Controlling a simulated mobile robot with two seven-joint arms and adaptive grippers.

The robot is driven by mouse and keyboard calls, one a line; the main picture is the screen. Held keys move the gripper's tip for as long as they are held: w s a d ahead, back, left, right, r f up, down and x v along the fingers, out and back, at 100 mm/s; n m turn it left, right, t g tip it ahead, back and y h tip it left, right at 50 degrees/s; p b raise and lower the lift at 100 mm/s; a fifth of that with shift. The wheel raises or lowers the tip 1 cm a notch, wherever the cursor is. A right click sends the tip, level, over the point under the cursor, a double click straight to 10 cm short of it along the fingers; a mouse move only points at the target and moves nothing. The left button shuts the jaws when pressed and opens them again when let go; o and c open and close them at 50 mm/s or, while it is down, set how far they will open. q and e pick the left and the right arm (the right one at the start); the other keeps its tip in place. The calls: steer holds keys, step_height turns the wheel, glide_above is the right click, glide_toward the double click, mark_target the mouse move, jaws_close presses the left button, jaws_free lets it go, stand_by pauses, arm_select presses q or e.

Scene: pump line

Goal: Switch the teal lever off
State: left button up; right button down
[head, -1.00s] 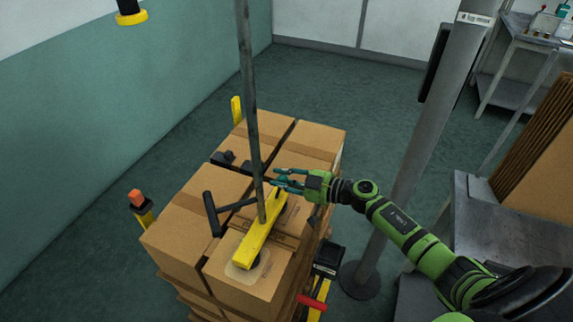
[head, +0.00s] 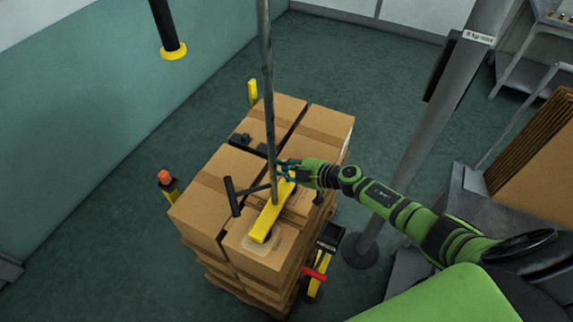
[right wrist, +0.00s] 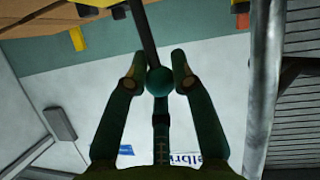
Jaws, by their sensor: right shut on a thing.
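The teal lever shows in the right wrist view as a round teal knob (right wrist: 159,81) on a dark stem, between the two fingers. My right gripper (head: 284,165) is shut on it, beside the tall grey pole and the far end of the yellow lifting beam (head: 268,220). In the right wrist view the same gripper (right wrist: 158,72) has a finger on each side of the knob. In the head view the lever is mostly hidden by the fingers and pole. My left gripper is not in view.
The beam is over stacked cardboard boxes (head: 205,190) on a pallet. A black T-shaped handle (head: 232,196) sticks out to its left. A red handle (head: 314,273) is at the stack's front right. A grey post (head: 430,130) stands right, behind my arm.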

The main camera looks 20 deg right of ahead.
steer(key=c, duration=1)
jaws_free()
steer(key=shift+d, duration=0.1)
steer(key=v, duration=1.2)
